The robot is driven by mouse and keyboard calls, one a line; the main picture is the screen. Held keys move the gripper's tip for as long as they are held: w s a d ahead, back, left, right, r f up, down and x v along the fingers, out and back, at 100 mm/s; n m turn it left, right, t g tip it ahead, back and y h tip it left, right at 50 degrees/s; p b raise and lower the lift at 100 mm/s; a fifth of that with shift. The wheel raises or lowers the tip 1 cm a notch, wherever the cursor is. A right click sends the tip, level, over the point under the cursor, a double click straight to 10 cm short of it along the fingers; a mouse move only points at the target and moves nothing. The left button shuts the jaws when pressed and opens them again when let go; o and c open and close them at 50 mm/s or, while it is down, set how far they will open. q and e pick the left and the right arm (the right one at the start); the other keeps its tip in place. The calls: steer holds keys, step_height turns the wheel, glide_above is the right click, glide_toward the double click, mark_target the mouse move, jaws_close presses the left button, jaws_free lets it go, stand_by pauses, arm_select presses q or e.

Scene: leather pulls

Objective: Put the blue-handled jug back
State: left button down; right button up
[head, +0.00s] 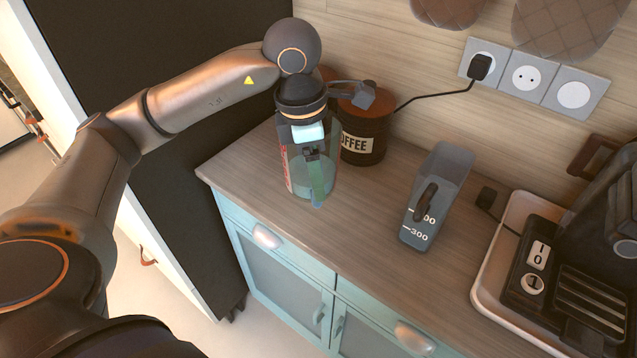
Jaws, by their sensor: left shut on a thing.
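The blue-handled jug (297,181) is clear, with red markings on its left side, and stands upright at the left part of the counter. My left gripper (315,158) comes down from above and is shut on the jug's blue-green handle (317,185), which faces the front of the counter. The gripper hides part of the jug's rim. Whether the jug's base touches the counter I cannot tell. A second clear jug (448,172) with a dark handle (425,202) and white marks stands to the right. My right gripper is not in view.
A dark coffee tin (362,138) stands close behind the held jug. A coffee machine (600,230) on a white-rimmed tray (487,287) fills the right. Wall sockets (527,76) carry a plug with a cable. The wooden counter (362,215) is clear between the two jugs.

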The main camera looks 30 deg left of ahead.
arm_select(q)
steer(key=shift+w+a+f+p, duration=0.1)
steer(key=shift+w+f, duration=0.25)
steer(key=shift+f, duration=0.55)
steer(key=shift+w+a+f+p, duration=0.15)
steer(key=shift+w+f, duration=0.15)
steer(key=shift+f, duration=0.6)
steer(key=shift+w+a+f+p, duration=0.1)
steer(key=shift+w+f, duration=0.25)
steer(key=shift+f, duration=0.55)
steer(key=shift+f, duration=0.15)
jaws_free()
steer(key=r, duration=0.4)
steer(key=s+r, duration=0.1)
steer(key=r, duration=0.3)
steer(key=a+r, duration=0.1)
steer(key=r, duration=0.3)
steer(key=shift+s+r, duration=0.1)
steer(key=shift+s, duration=0.05)
